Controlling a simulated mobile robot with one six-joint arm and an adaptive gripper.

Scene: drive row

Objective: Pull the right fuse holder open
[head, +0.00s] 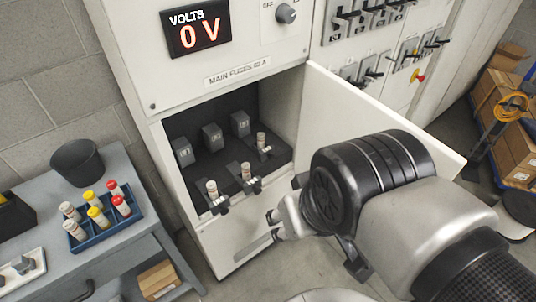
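The fuse compartment (175,128) under the "MAIN FUSES" label is open. Three grey blocks stand at its back, with three fuse holders in front. The right fuse holder (265,151) has a black handle and carries a pale fuse (261,139). It sits farther back than the left holder (220,206) and the middle holder (252,186), which also carry pale fuses. I cannot tell how far the right holder is open. My gripper (274,226) is below and in front of the holders, apart from them. Its fingertips point left, spread and empty.
The white cabinet door (345,115) stands open to the right, behind my arm. The display (196,33) reads 0 V. At left, a grey cart (125,175) holds a blue tray (108,232) of red, yellow and pale-capped fuses and a dark cup (77,162).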

